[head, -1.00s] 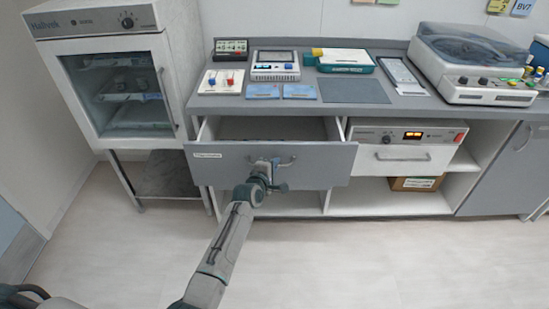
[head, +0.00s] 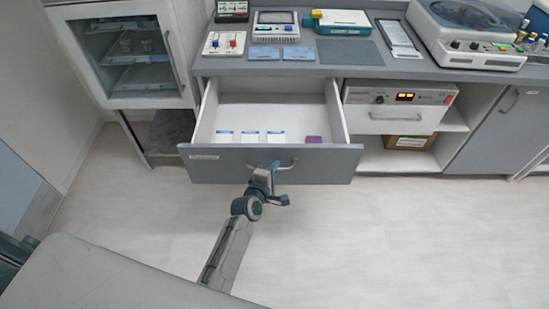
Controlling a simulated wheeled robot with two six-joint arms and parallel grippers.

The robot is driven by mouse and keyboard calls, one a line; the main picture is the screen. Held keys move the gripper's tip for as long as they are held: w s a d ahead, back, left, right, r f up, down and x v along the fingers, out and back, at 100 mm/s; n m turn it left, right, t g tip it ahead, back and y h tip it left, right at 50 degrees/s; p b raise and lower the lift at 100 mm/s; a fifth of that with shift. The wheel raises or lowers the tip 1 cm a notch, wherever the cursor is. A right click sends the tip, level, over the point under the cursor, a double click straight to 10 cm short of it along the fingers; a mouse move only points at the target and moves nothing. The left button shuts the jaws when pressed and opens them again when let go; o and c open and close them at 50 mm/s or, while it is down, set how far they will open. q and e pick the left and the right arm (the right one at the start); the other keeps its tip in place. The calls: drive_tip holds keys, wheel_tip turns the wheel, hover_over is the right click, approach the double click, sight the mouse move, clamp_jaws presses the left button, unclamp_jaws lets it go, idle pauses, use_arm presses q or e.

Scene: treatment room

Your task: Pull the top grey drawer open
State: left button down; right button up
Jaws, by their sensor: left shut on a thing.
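The top grey drawer (head: 325,163) stands well out from under the counter, and its white inside shows. Several small white and blue packs and a purple item (head: 313,139) lie in it near the front panel. My left gripper (head: 270,169) is shut on the drawer's bar handle (head: 287,166) at the middle of the front. The handle is partly hidden by the gripper. My right gripper is not in view.
The grey counter (head: 350,66) above holds several devices, cards and a centrifuge-like machine (head: 465,35). A glass-door cabinet (head: 125,55) stands at the left. A padded grey surface (head: 110,275) fills the lower left. The floor at right is clear.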

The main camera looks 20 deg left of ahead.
use_arm(q)
drive_tip(key=shift+s, duration=0.25)
drive_tip(key=c, duration=1.5)
unclamp_jaws()
drive_tip(key=b+v, duration=0.1)
drive_tip(key=v, duration=0.9)
drive_tip(key=shift+s, duration=0.4)
